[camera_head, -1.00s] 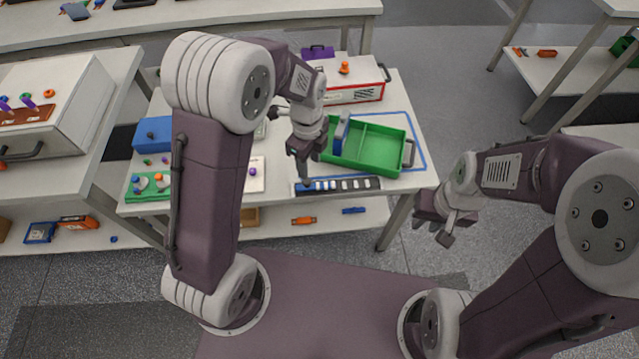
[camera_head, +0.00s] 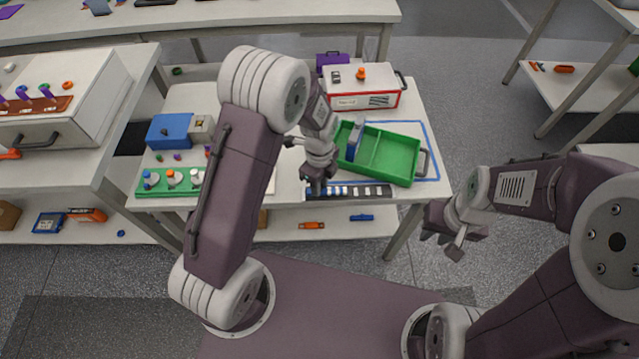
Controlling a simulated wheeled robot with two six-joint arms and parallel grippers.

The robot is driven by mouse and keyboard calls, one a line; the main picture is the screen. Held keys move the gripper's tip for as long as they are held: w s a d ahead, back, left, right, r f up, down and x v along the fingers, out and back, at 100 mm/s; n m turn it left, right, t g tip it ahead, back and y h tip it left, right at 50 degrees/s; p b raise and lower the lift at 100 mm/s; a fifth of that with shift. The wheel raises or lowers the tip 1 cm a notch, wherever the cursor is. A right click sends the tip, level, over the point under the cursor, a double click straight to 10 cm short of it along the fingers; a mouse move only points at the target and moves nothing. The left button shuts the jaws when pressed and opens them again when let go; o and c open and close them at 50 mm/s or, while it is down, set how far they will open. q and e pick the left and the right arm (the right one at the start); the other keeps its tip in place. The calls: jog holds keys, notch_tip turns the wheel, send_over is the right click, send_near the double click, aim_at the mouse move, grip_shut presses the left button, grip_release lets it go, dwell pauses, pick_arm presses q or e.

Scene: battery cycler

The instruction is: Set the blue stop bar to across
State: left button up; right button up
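A black strip (camera_head: 362,193) with a row of white blocks lies along the table's front edge. Small blue parts show near its left end, partly hidden behind my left gripper. My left gripper (camera_head: 317,188) points down at that end; its fingers are too small and dark to tell open from shut, or whether they touch anything. A blue upright piece (camera_head: 353,143) stands at the left side of the green tray (camera_head: 402,178). I cannot tell for sure which blue part is the stop bar. My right gripper (camera_head: 444,242) is open and empty, off the table's right front.
A blue box (camera_head: 170,131) and a green rack (camera_head: 156,190) with round knobs stand at the table's left, partly behind my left arm. A white-and-red case (camera_head: 362,88) stands at the back. A lower shelf holds an orange piece (camera_head: 312,225). Floor right of the table is clear.

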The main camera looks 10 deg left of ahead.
pick_arm(q)
grip_shut()
dwell(1.1)
